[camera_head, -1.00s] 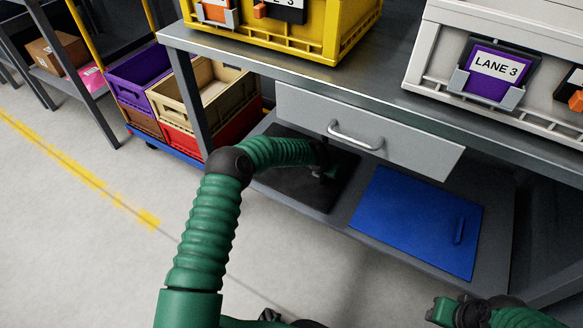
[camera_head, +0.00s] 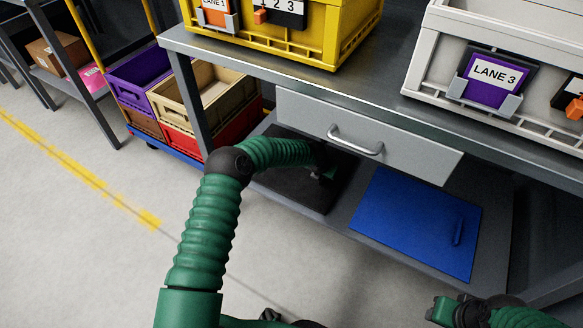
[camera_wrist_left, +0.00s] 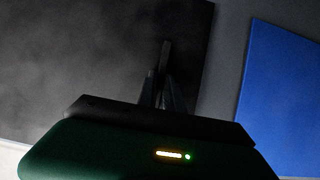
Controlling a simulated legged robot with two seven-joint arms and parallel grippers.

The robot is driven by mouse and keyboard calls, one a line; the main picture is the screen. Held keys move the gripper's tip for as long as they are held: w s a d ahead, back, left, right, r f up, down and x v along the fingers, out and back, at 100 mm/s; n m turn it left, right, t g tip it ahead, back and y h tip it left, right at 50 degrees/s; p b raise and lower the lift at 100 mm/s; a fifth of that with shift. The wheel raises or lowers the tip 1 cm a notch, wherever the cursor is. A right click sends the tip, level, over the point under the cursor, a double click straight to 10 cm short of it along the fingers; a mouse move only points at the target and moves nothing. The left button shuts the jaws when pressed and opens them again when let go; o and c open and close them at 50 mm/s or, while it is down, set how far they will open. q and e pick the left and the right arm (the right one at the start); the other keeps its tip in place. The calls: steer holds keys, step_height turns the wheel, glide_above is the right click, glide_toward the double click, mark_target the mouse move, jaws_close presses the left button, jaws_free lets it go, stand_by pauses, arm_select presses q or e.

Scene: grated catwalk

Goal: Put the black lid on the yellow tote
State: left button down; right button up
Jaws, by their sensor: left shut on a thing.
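The black lid (camera_head: 290,188) lies on the lower shelf under the drawer. It also fills the left of the left wrist view (camera_wrist_left: 100,60). My left gripper (camera_head: 328,174) is at the lid's right part, shut on its upright handle (camera_wrist_left: 165,60); the fingers are dark and partly hidden by my arm in the head view. The yellow tote (camera_head: 300,38) stands on the table top at the top of the head view, its upper part cut off. My right gripper (camera_head: 446,310) is at the bottom right, away from the lid; its fingers do not show clearly.
A blue lid (camera_head: 415,222) lies right of the black lid on the lower shelf (camera_head: 345,228). A closed drawer (camera_head: 400,147) with a handle overhangs them. A white tote (camera_head: 540,75) stands right of the yellow one. Stacked bins (camera_head: 190,95) stand left of the table.

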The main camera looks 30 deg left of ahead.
arm_select(q)
steer(key=shift+w+d+r+p, duration=0.1)
steer(key=shift+r+p, duration=0.85)
steer(key=shift+r, duration=0.2)
steer(key=shift+w+r+p, duration=0.1)
steer(key=shift+r+p, duration=0.8)
steer(key=shift+r, duration=0.2)
steer(key=shift+f, duration=0.1)
step_height(320, 180, down, 5)
steer(key=b, duration=0.5)
steer(key=shift+r, duration=0.2)
